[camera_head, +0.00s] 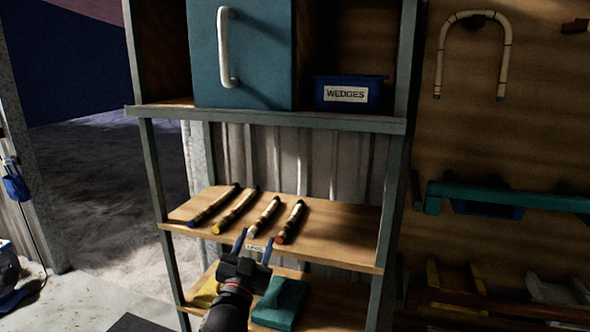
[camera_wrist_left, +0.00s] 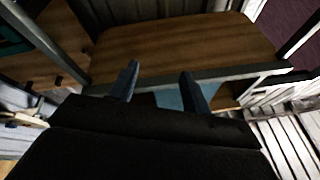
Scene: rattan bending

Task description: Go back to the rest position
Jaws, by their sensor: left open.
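My left gripper (camera_head: 254,242) is open and empty, in front of the front edge of the middle wooden shelf (camera_head: 345,248). Its two blue fingers point up toward the shelf. In the left wrist view the spread fingers (camera_wrist_left: 160,72) show with nothing between them, before a bare wooden board (camera_wrist_left: 190,40). Several rattan rods lie side by side on the middle shelf, among them one with a yellow end (camera_head: 236,212) and one with a red-orange end (camera_head: 290,222). The fingers are apart from the rods. My right gripper is in neither view.
A blue cabinet door (camera_head: 260,55) with a white handle and a blue WEDGES bin (camera_head: 348,93) are on the upper shelf. The lower shelf holds a green item (camera_head: 280,302). A bent cane (camera_head: 475,18) hangs on the right board. Floor shows at left.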

